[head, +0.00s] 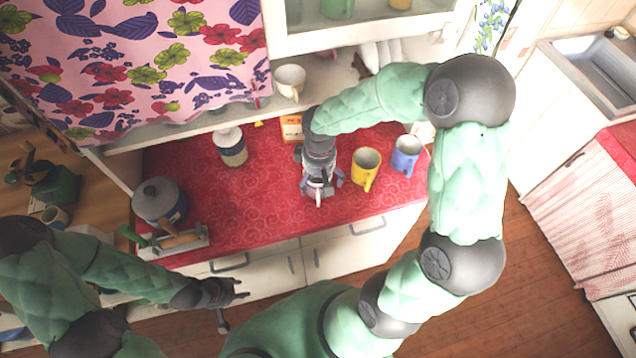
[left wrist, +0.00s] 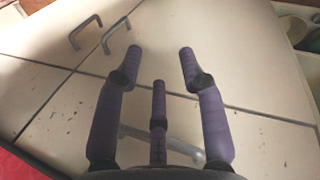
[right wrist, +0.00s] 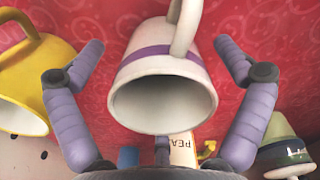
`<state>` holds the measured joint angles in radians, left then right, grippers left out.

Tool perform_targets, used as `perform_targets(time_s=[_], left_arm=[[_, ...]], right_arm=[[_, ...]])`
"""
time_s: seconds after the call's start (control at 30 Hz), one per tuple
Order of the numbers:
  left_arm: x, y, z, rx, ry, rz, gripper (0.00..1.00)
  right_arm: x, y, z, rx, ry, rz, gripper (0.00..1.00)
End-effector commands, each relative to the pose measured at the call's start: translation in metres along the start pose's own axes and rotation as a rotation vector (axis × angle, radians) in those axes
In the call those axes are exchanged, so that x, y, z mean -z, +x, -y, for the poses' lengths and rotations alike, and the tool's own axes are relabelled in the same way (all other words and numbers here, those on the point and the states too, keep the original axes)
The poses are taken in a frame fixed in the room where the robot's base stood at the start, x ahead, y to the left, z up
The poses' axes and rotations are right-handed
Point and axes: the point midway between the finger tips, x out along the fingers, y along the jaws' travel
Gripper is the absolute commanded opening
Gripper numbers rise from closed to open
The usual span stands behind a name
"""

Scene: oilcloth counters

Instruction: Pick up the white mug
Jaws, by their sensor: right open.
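The white mug (right wrist: 165,65) with a purple band shows in the right wrist view, its open mouth toward the camera and its handle at the top. My right gripper (right wrist: 158,52) is open, with a finger on each side of the mug and visible gaps between. In the head view my right gripper (head: 320,182) is low over the red counter and mostly hides the mug; only a small white part shows. My left gripper (head: 238,290) is in front of the counter, away from the mug. Its fingers (left wrist: 161,55) are apart and empty in the left wrist view.
A yellow mug (head: 365,168) and a blue mug (head: 406,156) stand right of my right gripper. A box (head: 291,128) stands behind it, a jar (head: 231,148) and a pot (head: 158,200) to the left. Another pale cup (head: 290,82) sits on the shelf above.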

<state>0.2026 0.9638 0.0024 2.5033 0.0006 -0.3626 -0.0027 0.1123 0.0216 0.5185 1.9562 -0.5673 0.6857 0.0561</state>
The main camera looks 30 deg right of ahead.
Motion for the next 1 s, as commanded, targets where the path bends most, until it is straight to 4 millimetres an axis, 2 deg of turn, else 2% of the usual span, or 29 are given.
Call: perform_targets(time_s=[0.17,0.2,0.4,0.43,0.47,0.77,1.0], left_arm=[[0.0,0.0,0.0,0.0,0.0,0.0,0.4],[0.0,0.0,0.0,0.0,0.0,0.0,0.4],[0.0,0.0,0.0,0.0,0.0,0.0,0.4],[0.0,0.0,0.0,0.0,0.0,0.0,0.4],[0.0,0.0,0.0,0.0,0.0,0.0,0.4],[0.0,0.0,0.0,0.0,0.0,0.0,0.4],[0.0,-0.004,-0.001,0.0,0.0,0.0,0.4]], right_arm=[[0.0,0.0,0.0,0.0,0.001,0.0,1.0],[0.0,0.0,0.0,0.0,0.001,0.0,0.97],[0.0,0.0,0.0,0.0,0.001,0.0,0.41],[0.0,0.0,0.0,0.0,0.001,0.001,0.32],[0.0,0.0,0.0,0.0,0.001,0.001,0.29],[-0.001,-0.001,0.0,0.001,0.0,0.002,0.29],[0.0,-0.018,0.0,-0.001,0.002,-0.001,0.29]])
